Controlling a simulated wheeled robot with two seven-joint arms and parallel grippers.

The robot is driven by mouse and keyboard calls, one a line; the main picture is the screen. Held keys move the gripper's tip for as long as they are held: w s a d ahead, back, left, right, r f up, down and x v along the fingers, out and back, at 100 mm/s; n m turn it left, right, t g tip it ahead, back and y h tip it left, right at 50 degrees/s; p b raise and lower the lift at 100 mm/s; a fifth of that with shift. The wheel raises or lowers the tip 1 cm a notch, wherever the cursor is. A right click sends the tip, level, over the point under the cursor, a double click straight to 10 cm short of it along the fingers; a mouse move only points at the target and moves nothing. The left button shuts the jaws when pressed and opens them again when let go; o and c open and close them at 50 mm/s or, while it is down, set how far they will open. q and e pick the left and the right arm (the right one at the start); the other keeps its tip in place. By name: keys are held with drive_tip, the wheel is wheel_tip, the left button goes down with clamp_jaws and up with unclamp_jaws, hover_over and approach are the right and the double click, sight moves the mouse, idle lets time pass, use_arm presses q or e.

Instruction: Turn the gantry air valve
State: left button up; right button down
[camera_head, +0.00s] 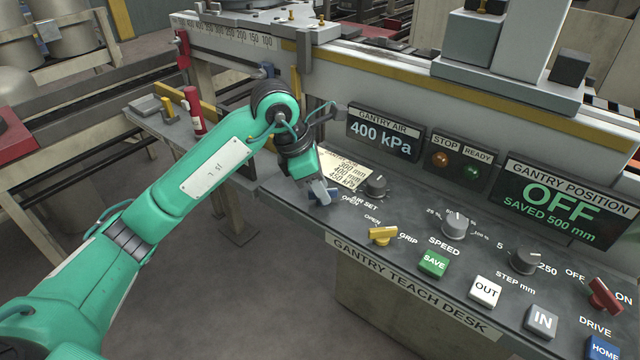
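My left gripper (322,192) reaches down from the left to the left end of the teach desk. Its fingertips are at a small blue handle (312,194), beside an "OPEN" label. The gripper hides most of this handle, so I cannot tell how it is turned or whether the fingers are closed on it. The gantry air display (385,136) reads 400 kPa. A paper note (343,170) behind the gripper lists 300 mm, 400 mm and 450 kPa, partly covered. My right gripper is not in view.
The desk (400,215) also carries a dark air set knob (377,185), a yellow grip handle (382,236), a speed knob (455,225), a step knob (524,261), several push buttons and a red drive switch (604,297). The gantry position display (560,203) reads OFF.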

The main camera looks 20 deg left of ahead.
use_arm(q)
clamp_jaws()
